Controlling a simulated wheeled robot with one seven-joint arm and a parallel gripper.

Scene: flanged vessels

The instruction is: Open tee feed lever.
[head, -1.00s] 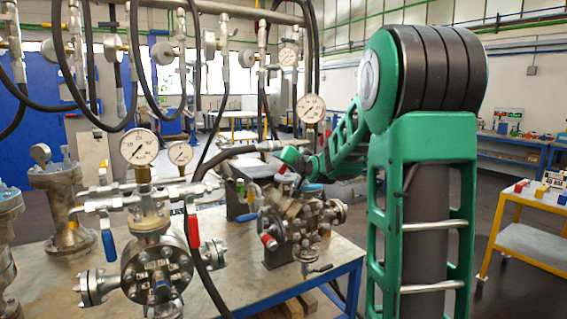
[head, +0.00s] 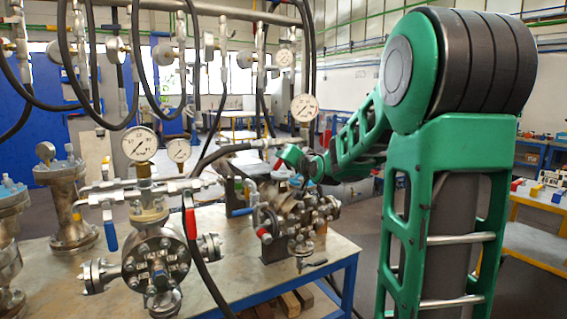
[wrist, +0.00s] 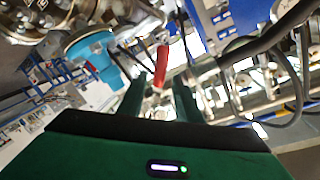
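A red lever (wrist: 161,65) shows in the wrist view, just ahead of and partly between the two green fingers of my gripper (wrist: 160,88). The fingers are apart, with gaps on both sides of the lever; I cannot tell if either touches it. In the head view my gripper (head: 290,156) is at the upper part of the right flanged vessel (head: 300,220), near its hose and valve fittings. The fingertips are too small there to make out. Which lever is the tee feed lever is not marked.
A left flanged vessel (head: 157,262) with a pressure gauge (head: 139,144) and a red-handled lever (head: 190,224) stands on the metal table (head: 237,278). A light-blue part (wrist: 92,46) lies left of my fingers. Black hoses (head: 202,262) hang around the vessels.

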